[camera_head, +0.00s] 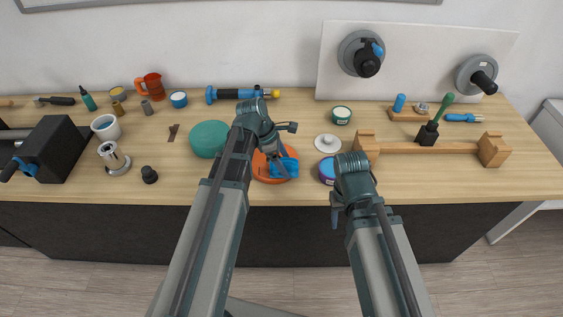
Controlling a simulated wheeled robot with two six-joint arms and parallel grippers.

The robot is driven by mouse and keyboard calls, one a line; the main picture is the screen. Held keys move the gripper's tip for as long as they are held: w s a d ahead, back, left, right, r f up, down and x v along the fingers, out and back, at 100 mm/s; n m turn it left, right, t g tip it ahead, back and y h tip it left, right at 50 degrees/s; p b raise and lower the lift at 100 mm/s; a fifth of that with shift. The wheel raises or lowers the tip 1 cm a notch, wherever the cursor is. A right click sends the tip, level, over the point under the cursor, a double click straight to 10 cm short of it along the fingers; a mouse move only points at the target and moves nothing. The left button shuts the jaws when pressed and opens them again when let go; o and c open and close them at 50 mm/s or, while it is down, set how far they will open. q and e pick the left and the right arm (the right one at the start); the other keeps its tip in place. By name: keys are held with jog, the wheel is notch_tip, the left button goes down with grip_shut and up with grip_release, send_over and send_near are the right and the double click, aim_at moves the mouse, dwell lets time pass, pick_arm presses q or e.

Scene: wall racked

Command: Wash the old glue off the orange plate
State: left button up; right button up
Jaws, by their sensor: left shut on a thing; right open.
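The orange plate (262,174) lies near the front edge of the bench, left of centre. Its upper part is hidden by my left arm and a blue cloth, and I cannot make out glue on it. The blue cloth (286,168) is bunched over the plate's right half. My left gripper (280,160) is over the plate, shut on the blue cloth. My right gripper (336,213) is open and empty, in front of the bench edge, right of the plate. A green bowl (207,138) stands left of the plate; its contents are unclear.
A blue-purple tin (327,171) stands close to my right arm. A white knobbed lid (326,143) and a green tin (341,115) are behind it. A wooden rack (440,148) is at right. The black box (60,148) is far left. Bench left of the bowl is partly clear.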

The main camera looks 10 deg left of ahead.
pick_arm(q)
jog(key=shift+f+b, duration=0.45)
jog(key=shift+f, duration=0.05)
jog(key=shift+r, duration=0.15)
dwell(0.3)
jog(key=shift+a, duration=0.1)
dwell(0.3)
jog(key=shift+s+a, duration=0.2)
jog(key=shift+a, duration=0.45)
jog(key=shift+a, duration=0.15)
jog(key=shift+s+a, duration=0.15)
jog(key=shift+a, duration=0.5)
jog(key=shift+a, duration=0.1)
